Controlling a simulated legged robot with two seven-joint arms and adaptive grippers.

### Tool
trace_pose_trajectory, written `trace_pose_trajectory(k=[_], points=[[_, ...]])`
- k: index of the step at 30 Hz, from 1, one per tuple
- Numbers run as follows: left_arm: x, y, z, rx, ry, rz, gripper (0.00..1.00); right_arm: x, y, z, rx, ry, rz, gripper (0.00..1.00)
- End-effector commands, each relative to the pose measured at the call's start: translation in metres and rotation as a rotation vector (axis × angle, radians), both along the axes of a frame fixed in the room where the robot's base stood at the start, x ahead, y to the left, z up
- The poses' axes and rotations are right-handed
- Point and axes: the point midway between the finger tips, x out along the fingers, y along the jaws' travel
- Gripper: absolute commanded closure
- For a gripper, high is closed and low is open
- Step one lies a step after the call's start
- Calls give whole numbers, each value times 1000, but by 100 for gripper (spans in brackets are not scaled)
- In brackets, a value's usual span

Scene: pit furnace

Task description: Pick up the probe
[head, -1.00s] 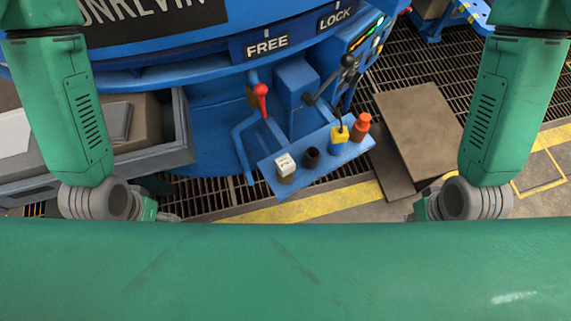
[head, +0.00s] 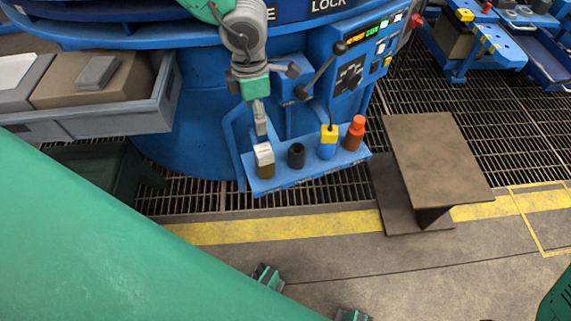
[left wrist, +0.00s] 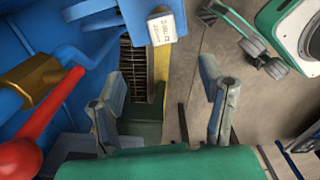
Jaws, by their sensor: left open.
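The blue tray (head: 290,182) of the machine holds several items in a row. The one with a yellow top and blue body (head: 328,142), with a dark cable rising from it, looks like the probe, though no label confirms this. My left gripper (head: 260,128) is just above the tray's left end, over a white-topped brown block (head: 264,160). In the left wrist view my left gripper (left wrist: 165,98) is open and empty, its fingers wide apart. The white top (left wrist: 164,27) shows beyond them; the yellow-topped item is not clear there. I cannot make out my right gripper with certainty.
A black cup (head: 296,155) and an orange bottle (head: 355,133) stand on the tray too. A lever with a dark knob (head: 340,48) rises behind. A red-knobbed lever (left wrist: 20,158) is left of the left fingers. A brown stand (head: 437,160) is to the right.

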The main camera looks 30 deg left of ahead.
Motion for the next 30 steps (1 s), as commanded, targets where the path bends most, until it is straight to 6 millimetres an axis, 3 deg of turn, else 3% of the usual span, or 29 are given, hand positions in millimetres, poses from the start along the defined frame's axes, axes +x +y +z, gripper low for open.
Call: trace_pose_trajectory(k=[4,13,23,30], points=[[2,-7,-10,-12,4,32,36,1,0,-9,0,-2,1,100],[1,-8,-68,-5,5,27,36,0,0,-34,0,-1,0,100],[1,-6,-90,-6,4,26,36,0,0,-44,0,-1,0,100],[1,-3,-126,-5,5,25,36,0,0,-68,0,-1,0,100]])
